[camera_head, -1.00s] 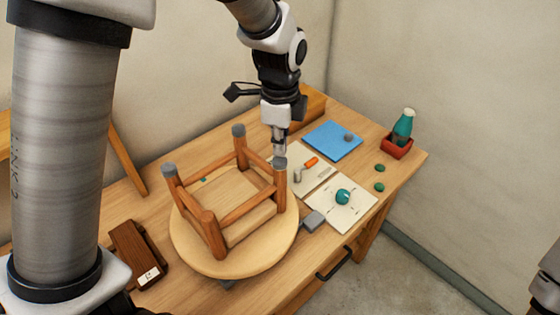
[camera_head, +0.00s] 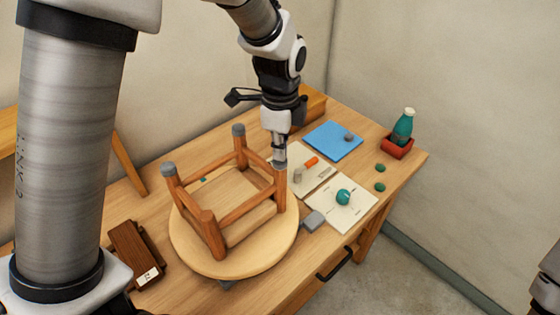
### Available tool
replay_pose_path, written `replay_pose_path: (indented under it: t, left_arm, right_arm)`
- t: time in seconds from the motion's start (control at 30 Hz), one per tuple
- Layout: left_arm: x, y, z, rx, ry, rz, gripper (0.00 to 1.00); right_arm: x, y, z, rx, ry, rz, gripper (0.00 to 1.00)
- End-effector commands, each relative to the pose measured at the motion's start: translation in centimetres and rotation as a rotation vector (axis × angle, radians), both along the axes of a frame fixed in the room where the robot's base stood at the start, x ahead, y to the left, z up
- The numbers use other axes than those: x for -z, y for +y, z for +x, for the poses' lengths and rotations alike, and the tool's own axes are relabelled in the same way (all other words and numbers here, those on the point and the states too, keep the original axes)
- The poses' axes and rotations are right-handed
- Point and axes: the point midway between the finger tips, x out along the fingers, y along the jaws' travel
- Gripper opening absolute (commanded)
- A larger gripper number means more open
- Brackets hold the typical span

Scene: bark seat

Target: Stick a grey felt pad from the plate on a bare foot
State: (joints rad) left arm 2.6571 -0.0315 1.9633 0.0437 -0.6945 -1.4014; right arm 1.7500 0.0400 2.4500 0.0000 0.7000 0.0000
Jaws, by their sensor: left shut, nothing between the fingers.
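A wooden stool lies upside down on its round seat (camera_head: 183,247), legs up. The front leg's foot (camera_head: 207,216) is bare wood. The back foot (camera_head: 238,130), left foot (camera_head: 168,169) and right foot (camera_head: 280,165) have grey caps that look like felt pads. A grey felt pad (camera_head: 348,138) lies on the blue plate (camera_head: 325,146) behind and right of the stool. My left gripper (camera_head: 279,157) is shut and empty, pointing down right at the top of the right foot; whether it touches is unclear. My right gripper is out of view.
A grey block (camera_head: 313,221) lies by the seat. A brown wooden box (camera_head: 135,250) sits at left.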

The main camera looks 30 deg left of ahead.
Motion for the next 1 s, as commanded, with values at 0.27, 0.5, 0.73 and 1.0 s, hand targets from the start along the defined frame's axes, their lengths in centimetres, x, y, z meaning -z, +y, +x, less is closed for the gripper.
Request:
replay_pose_path:
  t: [0.27, 0.5, 0.73, 1.0]
  left_arm:
    - [0.46, 0.0, 0.0, 0.0, 0.0, 0.0, 0.0]
    - [0.83, 0.0, 0.0, 0.0, 0.0, 0.0, 0.0]
    - [0.88, -0.01, -0.03, 0.0, 0.001, 0.0, 0.0]
    - [0.98, 0.0, -0.06, 0.0, 0.002, 0.0, 0.0]
  right_arm:
    - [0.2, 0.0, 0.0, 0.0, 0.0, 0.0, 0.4]
    - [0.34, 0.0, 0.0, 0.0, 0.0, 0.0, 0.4]
    - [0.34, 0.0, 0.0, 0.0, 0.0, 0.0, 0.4]
    - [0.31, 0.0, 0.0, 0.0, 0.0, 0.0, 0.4]
